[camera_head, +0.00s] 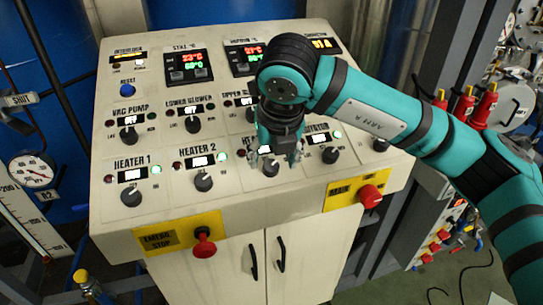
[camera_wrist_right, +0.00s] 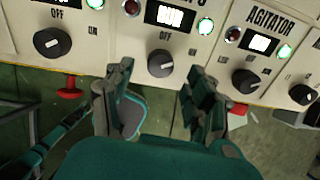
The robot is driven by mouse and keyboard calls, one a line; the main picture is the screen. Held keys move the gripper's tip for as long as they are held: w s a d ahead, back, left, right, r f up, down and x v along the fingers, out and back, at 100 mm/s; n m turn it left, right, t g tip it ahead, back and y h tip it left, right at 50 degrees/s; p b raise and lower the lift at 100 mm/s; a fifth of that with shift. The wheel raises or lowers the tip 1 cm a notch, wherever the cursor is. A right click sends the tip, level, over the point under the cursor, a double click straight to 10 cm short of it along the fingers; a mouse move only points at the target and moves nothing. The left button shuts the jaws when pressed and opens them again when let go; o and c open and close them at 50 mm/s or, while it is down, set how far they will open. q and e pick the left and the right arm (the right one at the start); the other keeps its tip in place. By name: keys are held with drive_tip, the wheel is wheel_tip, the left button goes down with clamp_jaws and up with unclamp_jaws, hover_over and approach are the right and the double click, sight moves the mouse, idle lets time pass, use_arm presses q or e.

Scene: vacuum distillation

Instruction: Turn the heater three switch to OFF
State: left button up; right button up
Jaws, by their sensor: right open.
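The heater three switch (camera_wrist_right: 161,63) is a round black knob in the middle of the right wrist view, below a lit display (camera_wrist_right: 171,17). OFF is printed at its upper side, and a pale mark shows on the knob. A green lamp (camera_wrist_right: 198,8) glows right of the display; the left lamp looks dark red. In the head view the knob (camera_head: 271,168) shows below my right gripper (camera_head: 283,152), which hides much of its label. My right gripper is open, its fingers (camera_wrist_right: 157,88) on either side of the knob's line, and it holds nothing. My left gripper is out of view.
The heater two knob (camera_head: 203,182) is to the left and the agitator knob (camera_head: 330,155) to the right, both close by. Cabinet doors (camera_head: 233,278) are below.

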sight(271, 166)
drive_tip(key=shift+p+x, duration=0.35)
drive_tip(key=shift+x, duration=1.4)
drive_tip(key=c, duration=1.1)
